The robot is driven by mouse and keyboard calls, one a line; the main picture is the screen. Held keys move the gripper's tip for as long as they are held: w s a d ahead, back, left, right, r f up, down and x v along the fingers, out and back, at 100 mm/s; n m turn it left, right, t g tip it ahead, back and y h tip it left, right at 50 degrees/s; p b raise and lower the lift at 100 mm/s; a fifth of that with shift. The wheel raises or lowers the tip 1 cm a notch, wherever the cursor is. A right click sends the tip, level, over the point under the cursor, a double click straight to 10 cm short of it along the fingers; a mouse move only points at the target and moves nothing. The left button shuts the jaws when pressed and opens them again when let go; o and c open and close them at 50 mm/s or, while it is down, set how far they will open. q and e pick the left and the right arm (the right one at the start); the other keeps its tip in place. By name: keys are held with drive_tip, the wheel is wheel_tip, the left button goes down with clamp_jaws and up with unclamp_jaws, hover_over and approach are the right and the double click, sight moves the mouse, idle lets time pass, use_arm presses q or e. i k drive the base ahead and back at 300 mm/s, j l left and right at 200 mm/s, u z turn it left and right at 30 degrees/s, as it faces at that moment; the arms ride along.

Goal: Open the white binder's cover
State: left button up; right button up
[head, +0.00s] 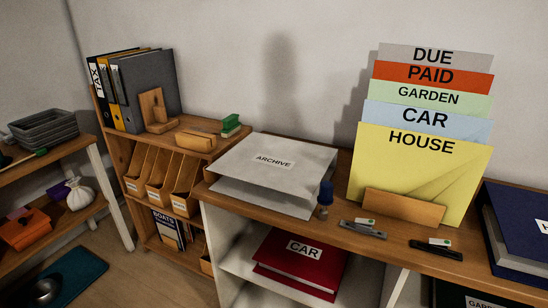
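The white binder (275,165), with a label reading ARCHIVE, lies flat on the wooden top of the shelf unit, left of the upright folders. Its top cover lies over it, and a dark gap shows between the cover and the lower part along the near side. I cannot tell how far the cover is raised. Neither of my grippers shows in the head view.
A green-topped brush (231,124) sits behind left. A red binder (300,262) lies below.

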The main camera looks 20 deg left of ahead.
sight(295, 168)
drive_tip(key=j+u, duration=0.15)
drive_tip(key=u, duration=0.25)
drive_tip(key=j+u, duration=0.15)
drive_tip(key=u, duration=0.25)
drive_tip(key=j+u, duration=0.15)
drive_tip(key=u, duration=0.3)
drive_tip(key=j+u, duration=0.1)
drive_tip(key=u, duration=0.3)
drive_tip(key=i, duration=0.05)
